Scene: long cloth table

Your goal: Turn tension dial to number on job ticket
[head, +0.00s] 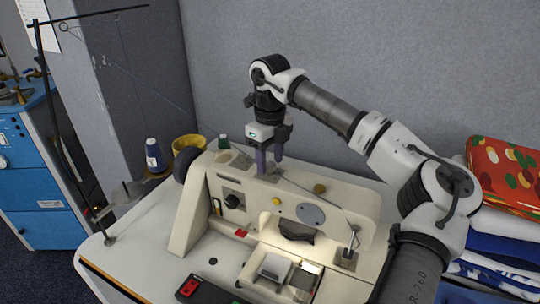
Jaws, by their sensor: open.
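A cream sewing machine (300,218) stands on the white table (135,250). A black knob (232,201) sits on a grey plate at the left of its front face. A small yellow knob (276,201) and a brass knob (320,188) are further right. I cannot tell which of these is the tension dial, and no numbers are legible. My gripper (269,159) points down at the top edge of the machine, open, with nothing seen between its fingers. I cannot tell whether the fingertips touch the machine. No job ticket can be clearly made out.
A thin black thread stand (65,135) rises at the table's left edge. Folded fabrics (505,225) are stacked at the right. A grey wall is close behind.

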